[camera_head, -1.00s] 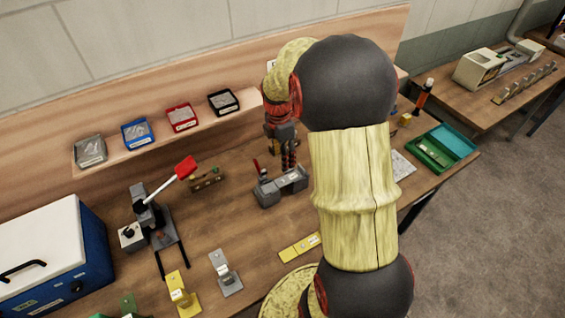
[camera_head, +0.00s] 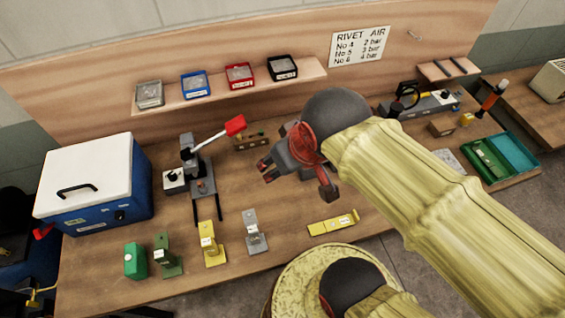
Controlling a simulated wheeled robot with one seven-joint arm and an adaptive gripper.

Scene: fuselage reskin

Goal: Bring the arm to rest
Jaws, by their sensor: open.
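My arm, in a yellowish sleeve with dark round joints, reaches from the lower right over the workbench (camera_head: 150,270). My gripper (camera_head: 266,172) is at its end, above the middle of the bench. Its dark, red-marked fingers point left and are apart, with nothing seen between them. The gripper and wrist partly hide a grey fixture behind them. I cannot tell how high the gripper is above the bench top.
A red-handled lever press (camera_head: 200,170) stands left of my gripper. A blue-white cooler box (camera_head: 97,185) is farther left. Green, yellow (camera_head: 211,245) and grey (camera_head: 254,235) brackets line the front. A shelf (camera_head: 225,88) holds several bins. A green case (camera_head: 500,155) lies right.

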